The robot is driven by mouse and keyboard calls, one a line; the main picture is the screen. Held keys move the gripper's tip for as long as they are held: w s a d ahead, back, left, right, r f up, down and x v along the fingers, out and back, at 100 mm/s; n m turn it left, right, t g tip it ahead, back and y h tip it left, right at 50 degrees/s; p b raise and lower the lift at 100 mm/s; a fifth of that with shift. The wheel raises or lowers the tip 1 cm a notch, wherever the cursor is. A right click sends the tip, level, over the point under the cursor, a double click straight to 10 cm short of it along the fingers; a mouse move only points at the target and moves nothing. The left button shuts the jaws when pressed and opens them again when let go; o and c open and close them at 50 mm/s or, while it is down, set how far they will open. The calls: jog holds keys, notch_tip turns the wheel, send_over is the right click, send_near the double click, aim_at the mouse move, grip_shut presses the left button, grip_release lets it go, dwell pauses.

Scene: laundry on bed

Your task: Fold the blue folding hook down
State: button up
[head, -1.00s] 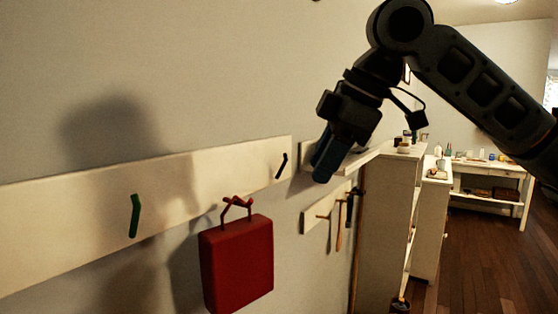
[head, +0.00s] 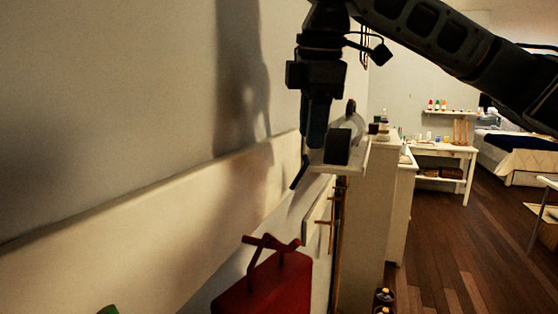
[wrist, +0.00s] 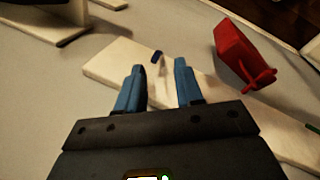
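The blue folding hook (head: 300,172) looks dark blue and sits near the far end of the white wall board (head: 130,245), slanting out from it. In the wrist view the hook (wrist: 157,57) shows small, beyond and between the fingertips. My gripper (head: 315,143) points down by the wall, close to the hook in the head view. In the wrist view my gripper (wrist: 160,68) has its two blue fingers apart with nothing between them. The wrist view shows a gap between fingertips and hook; I cannot tell its size.
A green hook (head: 107,311) is cut off at the bottom edge. Beyond the board, a white shelf (head: 345,165) with items juts out. Open wooden floor lies to the right.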

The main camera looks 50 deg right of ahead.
aim_at(306, 159)
jog(key=shift+w+d+f, duration=0.1)
jog(key=shift+w, duration=0.15)
jog(key=shift+p+x, duration=0.3)
jog(key=shift+x, duration=3.45)
grip_shut()
